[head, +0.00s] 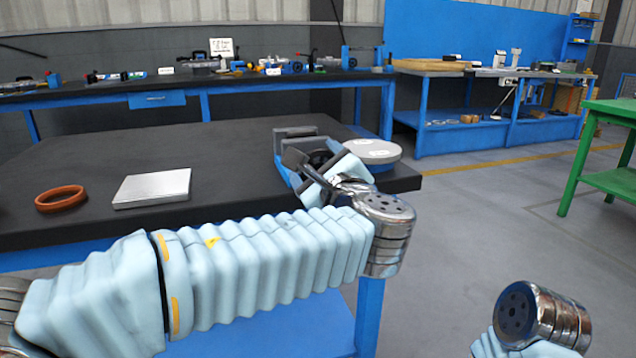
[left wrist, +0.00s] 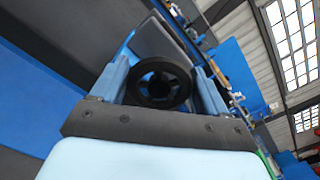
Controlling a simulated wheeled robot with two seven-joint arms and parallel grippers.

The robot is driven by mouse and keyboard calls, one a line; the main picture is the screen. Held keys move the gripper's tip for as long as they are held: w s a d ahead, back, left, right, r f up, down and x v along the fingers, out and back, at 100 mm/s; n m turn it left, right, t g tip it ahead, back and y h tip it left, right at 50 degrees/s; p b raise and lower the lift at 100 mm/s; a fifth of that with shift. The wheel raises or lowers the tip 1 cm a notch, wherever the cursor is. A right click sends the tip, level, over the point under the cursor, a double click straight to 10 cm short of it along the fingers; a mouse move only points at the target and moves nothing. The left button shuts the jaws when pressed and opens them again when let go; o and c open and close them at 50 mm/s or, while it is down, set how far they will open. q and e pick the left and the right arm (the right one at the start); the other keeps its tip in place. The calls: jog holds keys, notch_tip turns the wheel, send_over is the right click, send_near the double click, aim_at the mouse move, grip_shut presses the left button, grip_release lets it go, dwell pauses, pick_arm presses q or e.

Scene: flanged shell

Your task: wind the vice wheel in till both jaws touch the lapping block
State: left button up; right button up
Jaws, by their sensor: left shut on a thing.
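The vice (head: 296,133), a grey and blue frame, stands near the right end of the black table. Its dark wheel (head: 320,157) faces me and is partly hidden by my left gripper (head: 326,172). In the left wrist view the black wheel (left wrist: 162,84) lies between the two blue fingers of my left gripper (left wrist: 160,74), which is shut on it. The vice jaws and any gap at the lapping block are mostly hidden; I cannot tell whether they touch. My right gripper is out of view; only part of my right arm shows at the lower right.
A round grey plate on a blue base (head: 372,151) stands right beside the vice. A silver plate (head: 153,188) and a brown ring (head: 60,198) lie on the left of the black table (head: 230,150). Cluttered benches stand behind; a green table (head: 612,110) is at the right.

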pick_arm(q)
jog(key=n+b, duration=0.3)
jog(key=n, duration=0.1)
jog(key=shift+f+b, duration=0.35)
jog(key=shift+r+n+b, duration=0.1)
jog(key=shift+n+b, duration=0.8)
jog(key=shift+n, duration=0.4)
jog(key=o, duration=0.9)
